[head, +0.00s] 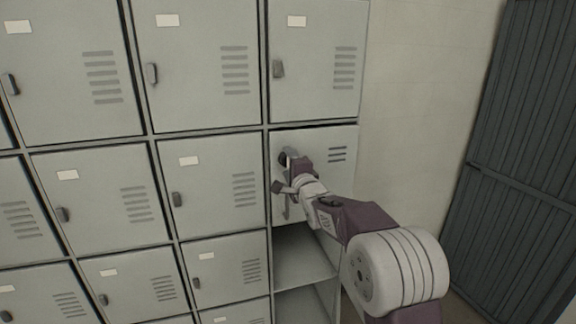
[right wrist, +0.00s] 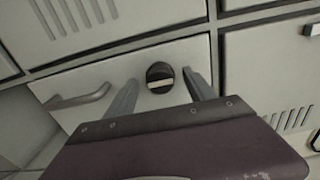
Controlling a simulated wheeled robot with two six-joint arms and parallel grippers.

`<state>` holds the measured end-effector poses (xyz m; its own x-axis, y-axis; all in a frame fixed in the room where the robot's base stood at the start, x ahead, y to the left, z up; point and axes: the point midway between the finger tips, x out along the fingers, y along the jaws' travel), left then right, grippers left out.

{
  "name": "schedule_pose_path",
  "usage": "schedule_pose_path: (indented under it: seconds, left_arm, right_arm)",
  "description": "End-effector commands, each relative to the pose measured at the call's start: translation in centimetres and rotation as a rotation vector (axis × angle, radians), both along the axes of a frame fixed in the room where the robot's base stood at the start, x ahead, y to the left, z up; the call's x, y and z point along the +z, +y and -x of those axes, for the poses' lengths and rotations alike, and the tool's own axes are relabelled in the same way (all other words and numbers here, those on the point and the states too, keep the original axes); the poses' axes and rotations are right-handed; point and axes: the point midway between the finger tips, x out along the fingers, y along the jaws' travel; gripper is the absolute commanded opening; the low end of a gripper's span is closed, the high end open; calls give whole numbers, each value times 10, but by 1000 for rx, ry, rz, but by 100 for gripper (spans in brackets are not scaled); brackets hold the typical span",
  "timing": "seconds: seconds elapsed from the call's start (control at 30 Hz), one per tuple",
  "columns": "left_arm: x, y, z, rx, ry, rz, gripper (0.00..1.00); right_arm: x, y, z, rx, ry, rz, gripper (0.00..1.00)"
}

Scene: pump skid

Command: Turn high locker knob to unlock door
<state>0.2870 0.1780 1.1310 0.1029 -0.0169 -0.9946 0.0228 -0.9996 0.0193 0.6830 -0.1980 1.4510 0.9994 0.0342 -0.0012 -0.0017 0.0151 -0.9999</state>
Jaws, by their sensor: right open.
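The locker door (head: 342,176) in the right column has a dark round knob (right wrist: 160,76) with a pale, nearly level bar across its face. In the head view my gripper partly covers the knob (head: 283,157). A grey bar handle (right wrist: 80,97) sits to the left of the knob in the right wrist view. My right gripper (head: 281,170) is in front of this door. In the right wrist view its fingers (right wrist: 161,77) are open, one on each side of the knob, with gaps visible. Whether the fingertips touch the door cannot be told. My left gripper is out of view.
Closed grey lockers with small latches (head: 278,69) surround this door to the left and above. An open compartment (head: 300,257) lies below it. A plain wall (head: 415,100) and a dark ribbed panel (head: 525,150) stand to the right.

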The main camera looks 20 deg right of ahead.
Motion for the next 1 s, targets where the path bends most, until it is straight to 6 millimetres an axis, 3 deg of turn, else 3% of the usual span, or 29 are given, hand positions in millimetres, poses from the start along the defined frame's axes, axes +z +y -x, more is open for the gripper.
schedule_pose_path:
  seconds: [0.2,0.4,0.77,0.87,0.97,1.0]
  left_arm:
    - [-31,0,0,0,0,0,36]
    - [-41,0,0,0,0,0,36]
    - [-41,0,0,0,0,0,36]
    - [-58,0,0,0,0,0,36]
    - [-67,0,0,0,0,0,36]
    - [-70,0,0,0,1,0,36]
  right_arm:
    - [-5,-2,44,-1,-4,0,63]
    - [-2,-3,75,-1,-4,-1,63]
    - [-2,-3,81,0,-1,-1,63]
    - [-23,11,84,24,12,-3,63]
    - [-89,18,99,23,156,-3,63]
    - [-124,19,110,23,243,44,63]
